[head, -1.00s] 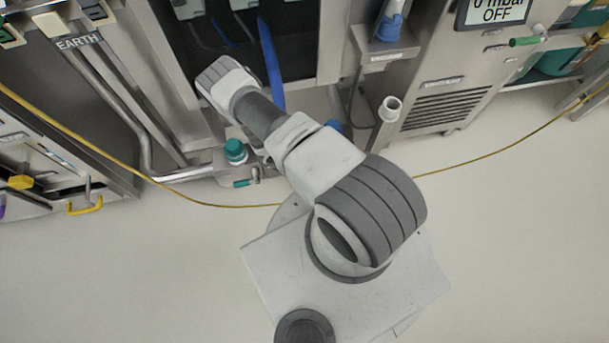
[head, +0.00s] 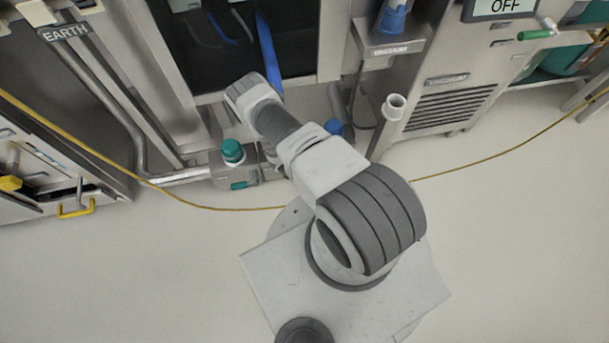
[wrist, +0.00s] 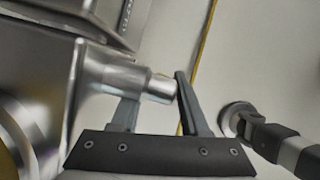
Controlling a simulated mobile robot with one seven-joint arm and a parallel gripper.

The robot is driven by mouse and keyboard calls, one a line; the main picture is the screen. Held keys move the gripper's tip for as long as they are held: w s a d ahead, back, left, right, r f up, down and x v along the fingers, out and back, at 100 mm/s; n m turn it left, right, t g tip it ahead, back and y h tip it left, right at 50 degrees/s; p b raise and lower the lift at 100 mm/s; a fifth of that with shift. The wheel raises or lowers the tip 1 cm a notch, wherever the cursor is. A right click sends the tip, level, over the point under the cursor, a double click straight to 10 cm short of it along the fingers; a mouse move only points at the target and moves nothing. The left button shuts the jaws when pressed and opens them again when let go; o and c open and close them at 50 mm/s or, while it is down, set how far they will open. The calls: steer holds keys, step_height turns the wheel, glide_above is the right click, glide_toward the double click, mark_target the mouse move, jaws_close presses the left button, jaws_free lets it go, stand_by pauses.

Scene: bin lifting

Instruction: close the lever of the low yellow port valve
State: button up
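My gripper (wrist: 155,85) is open in the wrist view, with a finger on each side of a short metal stub (wrist: 158,86). The stub sticks out from a shiny metal fitting (wrist: 92,78). I cannot tell whether the fingers touch it. A blurred yellow part (wrist: 8,162) shows at the lower left edge of that view. In the head view a yellow lever handle (head: 76,209) sits low on the left unit, beside a yellow knob (head: 9,183). I cannot tell which is the task's valve. My gripper is hidden behind my arm in the head view.
A teal-capped valve (head: 233,150) with a green lever (head: 243,185) stands low near my arm. A thin yellow cable (head: 205,207) crosses the floor. A white upright tube (head: 395,104) and a grey cabinet (head: 445,100) stand to the right. The near floor (head: 110,280) is clear.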

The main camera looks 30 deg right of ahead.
jaws_close()
stand_by(1.1)
